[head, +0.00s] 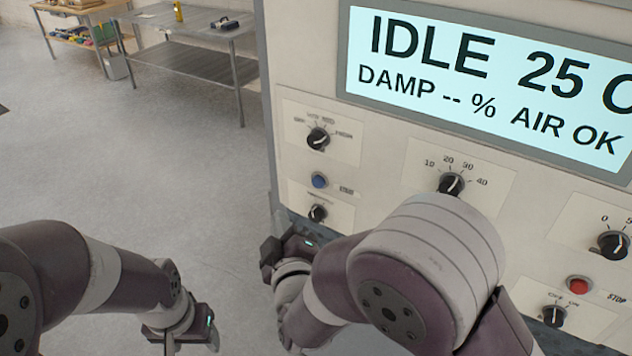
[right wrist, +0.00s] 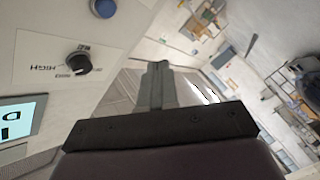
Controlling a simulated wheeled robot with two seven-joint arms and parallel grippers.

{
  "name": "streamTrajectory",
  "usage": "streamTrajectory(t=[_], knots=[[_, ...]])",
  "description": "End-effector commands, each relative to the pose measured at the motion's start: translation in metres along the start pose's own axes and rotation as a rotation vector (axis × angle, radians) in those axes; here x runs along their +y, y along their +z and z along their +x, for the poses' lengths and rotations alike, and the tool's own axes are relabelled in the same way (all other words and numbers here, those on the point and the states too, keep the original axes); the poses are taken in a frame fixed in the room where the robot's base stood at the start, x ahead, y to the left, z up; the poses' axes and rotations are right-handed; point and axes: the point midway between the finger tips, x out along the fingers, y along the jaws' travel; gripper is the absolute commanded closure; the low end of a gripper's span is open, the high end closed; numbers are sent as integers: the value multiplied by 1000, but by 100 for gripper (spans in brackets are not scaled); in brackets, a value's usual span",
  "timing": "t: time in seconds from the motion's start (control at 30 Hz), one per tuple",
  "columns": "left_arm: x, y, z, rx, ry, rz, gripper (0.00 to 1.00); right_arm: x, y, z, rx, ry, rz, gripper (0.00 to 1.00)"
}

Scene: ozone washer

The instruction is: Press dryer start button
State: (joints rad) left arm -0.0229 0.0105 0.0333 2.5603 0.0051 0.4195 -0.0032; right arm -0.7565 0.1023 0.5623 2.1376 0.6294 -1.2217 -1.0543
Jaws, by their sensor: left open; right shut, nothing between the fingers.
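The blue button (head: 319,180) is on the left part of the pale machine panel, with a small label beside it that looks like START. It also shows at the top edge of the right wrist view (right wrist: 104,7). My right gripper (head: 276,252) is below and left of the button in the head view, apart from it. In the right wrist view its fingers (right wrist: 160,82) are together and empty. My left gripper (head: 186,338) is low in the head view, away from the panel, open and empty.
A display (head: 490,85) reads IDLE 25 and AIR OK. Black knobs (head: 318,138) sit above and below the blue button. A red STOP button (head: 579,285) is at lower right. A metal table (head: 190,60) stands far back left; the floor between is clear.

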Motion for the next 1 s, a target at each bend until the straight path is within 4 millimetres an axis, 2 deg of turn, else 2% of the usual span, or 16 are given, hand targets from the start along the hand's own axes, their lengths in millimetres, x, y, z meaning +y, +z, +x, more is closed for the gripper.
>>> streamTrajectory(t=[0.17, 0.6, 1.0], knots=[[0, 0, 1, 0, 0, 0, 39, 6, 6, 8, -2, 1, 1, 100], [0, 1, 7, 0, 0, 0, 39, 36, 38, 51, -1, 1, 3, 100], [0, 1, 9, 0, 0, 0, 39, 44, 45, 61, 0, -2, 2, 100]])
